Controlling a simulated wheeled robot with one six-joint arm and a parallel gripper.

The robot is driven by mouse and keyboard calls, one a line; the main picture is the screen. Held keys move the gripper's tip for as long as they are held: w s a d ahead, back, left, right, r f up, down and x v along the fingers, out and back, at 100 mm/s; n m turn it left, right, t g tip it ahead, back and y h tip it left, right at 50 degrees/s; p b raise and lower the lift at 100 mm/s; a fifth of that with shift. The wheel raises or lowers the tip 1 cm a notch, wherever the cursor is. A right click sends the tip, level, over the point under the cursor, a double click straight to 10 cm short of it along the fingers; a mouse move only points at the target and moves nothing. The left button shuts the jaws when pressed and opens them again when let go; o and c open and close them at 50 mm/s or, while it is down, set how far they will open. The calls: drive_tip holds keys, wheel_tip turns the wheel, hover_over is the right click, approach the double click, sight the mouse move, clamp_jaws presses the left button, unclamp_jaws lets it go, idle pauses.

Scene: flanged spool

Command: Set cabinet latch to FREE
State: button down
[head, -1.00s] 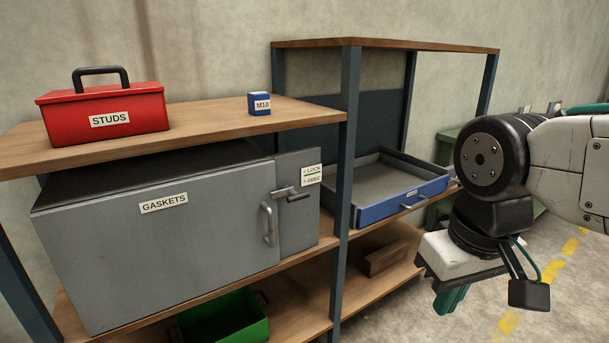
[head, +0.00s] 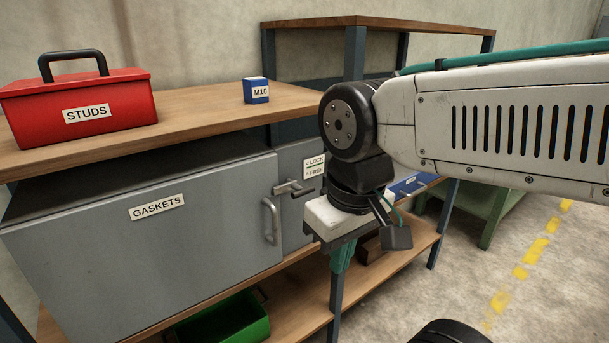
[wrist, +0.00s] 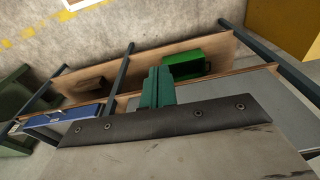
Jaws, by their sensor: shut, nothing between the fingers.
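The grey cabinet (head: 90,245) labelled GASKETS stands on the shelf with its door shut. Its latch handle (head: 293,188) is on the right side panel and lies roughly level, tilted slightly down to the right. Beside it is the label (head: 314,167) with LOCK above and FREE below. A vertical door handle (head: 270,221) is left of the latch. My gripper (head: 341,260) is shut and empty, pointing down, in front of and to the right of the latch, apart from it. In the wrist view the shut green fingers (wrist: 157,88) show; the latch is not visible there.
A red STUDS toolbox (head: 80,112) and a blue M10 box (head: 256,91) stand on the top shelf. A green bin (head: 225,320) sits below the cabinet. A blue drawer (wrist: 82,112) is partly hidden by my arm in the head view. Open floor lies right.

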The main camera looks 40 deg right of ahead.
drive_tip(key=w+d+r+m+y, duration=0.1)
drive_tip(key=w+d+r+m, duration=0.35)
drive_tip(key=w, duration=0.25)
drive_tip(key=w+d+r+m, duration=0.3)
drive_tip(key=w+m, duration=0.2)
drive_tip(key=w, duration=0.3)
drive_tip(key=w+d+r+m+y, duration=0.1)
drive_tip(key=w+d+r+m, duration=0.1)
drive_tip(key=w+d+m, duration=0.6)
drive_tip(key=w+d, duration=0.2)
drive_tip(key=d, duration=0.2)
drive_tip(key=shift+d+t, duration=0.2)
drive_tip(key=shift+t, duration=0.2)
approach(293, 188)
drive_tip(key=s+d+f, duration=0.2)
drive_tip(key=d+f, duration=0.1)
drive_tip(key=f, duration=0.2)
drive_tip(key=shift+f, duration=0.4)
